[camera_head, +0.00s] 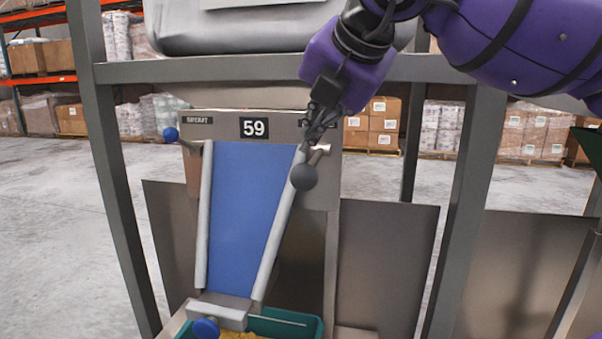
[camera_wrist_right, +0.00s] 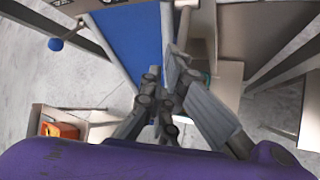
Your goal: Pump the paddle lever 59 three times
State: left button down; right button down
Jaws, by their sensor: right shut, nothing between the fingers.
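A weigher station bears the number plate 59 (camera_head: 254,128) above a sloping blue chute (camera_head: 248,210). A blue knob (camera_head: 206,328) is at the chute's lower end. No label marks which one is the paddle lever. My left gripper is not in view.
Grey frame posts (camera_head: 462,190) and a crossbar (camera_head: 230,68) surround the station. A green bin (camera_head: 290,322) with yellow contents sits below the chute. Metal panels (camera_head: 385,260) stand to the right. Open floor (camera_head: 60,220) lies to the left, with racks and boxes behind.

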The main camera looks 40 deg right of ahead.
jog(key=shift+f, duration=0.2)
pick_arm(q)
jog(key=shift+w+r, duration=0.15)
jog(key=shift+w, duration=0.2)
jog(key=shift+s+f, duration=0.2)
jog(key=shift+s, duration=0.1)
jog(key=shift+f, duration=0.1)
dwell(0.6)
pick_arm(e)
jog(key=shift+f+b, duration=0.5)
jog(key=shift+b, duration=0.25)
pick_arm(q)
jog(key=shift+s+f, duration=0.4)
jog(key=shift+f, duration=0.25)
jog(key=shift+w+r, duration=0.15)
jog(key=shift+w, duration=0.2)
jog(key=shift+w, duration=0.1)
pick_arm(e)
jog(key=shift+f, duration=0.1)
